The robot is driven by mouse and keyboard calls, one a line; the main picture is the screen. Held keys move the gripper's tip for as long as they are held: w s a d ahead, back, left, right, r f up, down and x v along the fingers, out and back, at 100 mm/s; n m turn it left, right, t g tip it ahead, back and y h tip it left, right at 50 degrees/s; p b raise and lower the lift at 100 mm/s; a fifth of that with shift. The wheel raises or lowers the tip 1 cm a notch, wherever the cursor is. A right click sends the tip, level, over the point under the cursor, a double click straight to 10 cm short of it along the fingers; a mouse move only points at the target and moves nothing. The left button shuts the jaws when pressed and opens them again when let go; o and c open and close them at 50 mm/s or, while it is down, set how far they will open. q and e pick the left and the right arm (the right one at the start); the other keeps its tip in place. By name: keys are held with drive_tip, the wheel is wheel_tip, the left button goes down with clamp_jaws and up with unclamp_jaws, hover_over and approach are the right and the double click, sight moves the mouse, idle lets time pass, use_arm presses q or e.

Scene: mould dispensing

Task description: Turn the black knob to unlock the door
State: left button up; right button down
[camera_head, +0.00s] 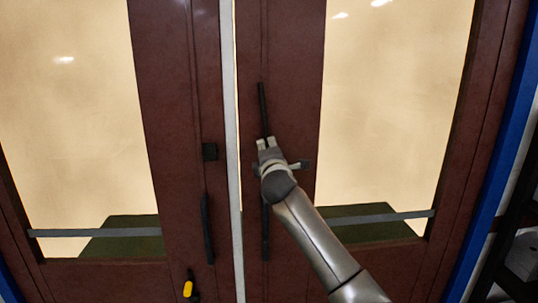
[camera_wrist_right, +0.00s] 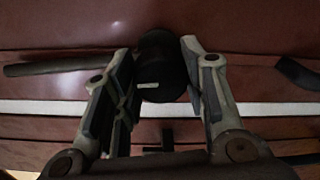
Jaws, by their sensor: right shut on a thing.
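The door is a dark red-brown double door (camera_head: 180,110) with large pale glass panes. My right gripper (camera_head: 267,144) is at the right door leaf, close to the middle seam. In the right wrist view the black knob (camera_wrist_right: 160,68) sits between the two fingers of my right gripper (camera_wrist_right: 161,52), which are shut on its sides. The knob has a short pale mark on its face. In the head view the knob is hidden behind the gripper. My left gripper is not in view.
Black vertical handles stand on the right leaf (camera_head: 262,105) and on the left leaf (camera_head: 207,228). A small yellow thing (camera_head: 188,289) shows low on that leaf. A blue frame (camera_head: 503,140) edges the right side.

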drive_tip(key=shift+m, duration=0.4)
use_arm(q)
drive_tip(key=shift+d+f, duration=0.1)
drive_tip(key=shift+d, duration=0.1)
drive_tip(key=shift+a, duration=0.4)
use_arm(e)
drive_tip(key=c, duration=0.9)
unclamp_jaws()
drive_tip(key=shift+o, duration=0.2)
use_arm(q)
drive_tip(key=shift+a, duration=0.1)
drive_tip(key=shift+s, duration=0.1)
use_arm(e)
drive_tip(key=s, duration=1.2)
drive_tip(key=shift+d, duration=0.2)
